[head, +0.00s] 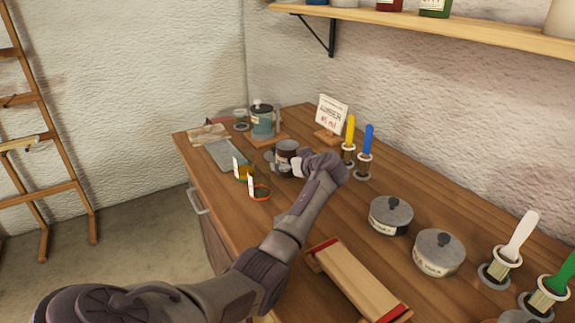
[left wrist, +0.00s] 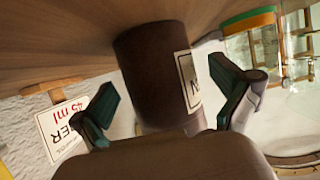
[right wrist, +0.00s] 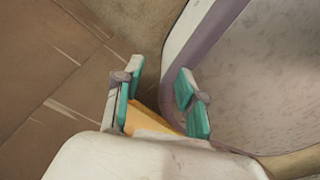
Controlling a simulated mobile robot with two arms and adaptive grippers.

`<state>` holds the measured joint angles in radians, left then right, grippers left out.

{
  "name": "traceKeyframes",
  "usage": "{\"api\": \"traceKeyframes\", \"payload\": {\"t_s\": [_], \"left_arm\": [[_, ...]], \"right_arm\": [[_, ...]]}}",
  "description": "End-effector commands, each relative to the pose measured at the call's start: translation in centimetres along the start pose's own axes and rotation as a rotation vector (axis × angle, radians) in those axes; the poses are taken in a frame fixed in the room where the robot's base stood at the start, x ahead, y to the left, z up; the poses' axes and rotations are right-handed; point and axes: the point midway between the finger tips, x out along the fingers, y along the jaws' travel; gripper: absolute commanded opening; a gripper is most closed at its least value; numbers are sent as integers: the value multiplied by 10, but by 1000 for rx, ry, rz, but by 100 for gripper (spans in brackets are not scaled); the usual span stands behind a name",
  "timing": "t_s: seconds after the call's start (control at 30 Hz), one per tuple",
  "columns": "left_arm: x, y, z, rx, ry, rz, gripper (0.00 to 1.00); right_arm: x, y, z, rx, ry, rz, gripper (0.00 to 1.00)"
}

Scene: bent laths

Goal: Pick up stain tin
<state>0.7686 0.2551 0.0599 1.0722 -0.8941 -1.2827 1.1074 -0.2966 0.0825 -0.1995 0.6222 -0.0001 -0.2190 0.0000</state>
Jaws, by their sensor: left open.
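The stain tin (head: 287,147) is a small dark brown tin with a pale label, upright on the wooden workbench (head: 225,205). In the left wrist view the tin (left wrist: 152,62) stands between the two green-padded fingers of my left gripper (left wrist: 168,98). A gap seems to show on each side of it. My left gripper is open around the tin in the head view (head: 288,162), partly hiding it. My right gripper (right wrist: 160,100) is open, with nothing gripped, away from the bench top in its own view.
Blue (head: 367,143) and yellow-handled brushes stand right. Lidded grey tins (head: 391,214) and a red-ended wooden cradle (head: 355,280) lie nearer.

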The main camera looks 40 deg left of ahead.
Motion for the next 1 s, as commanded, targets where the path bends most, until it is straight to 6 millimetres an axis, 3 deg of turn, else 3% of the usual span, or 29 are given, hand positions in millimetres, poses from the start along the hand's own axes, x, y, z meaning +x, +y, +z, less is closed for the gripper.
{"api": "traceKeyframes", "payload": {"t_s": [0.13, 0.53, 1.0], "left_arm": [[-1, 0, -1, 0, 0, 0, 97], [-1, 0, 0, 1, 0, 0, 30], [-3, 0, -6, -1, 2, 1, 28]], "right_arm": [[-1, -1, 5, 0, -7, -1, 40], [-1, -1, 6, 0, -10, -2, 40], [-4, -5, 4, 2, -7, -6, 40]]}}
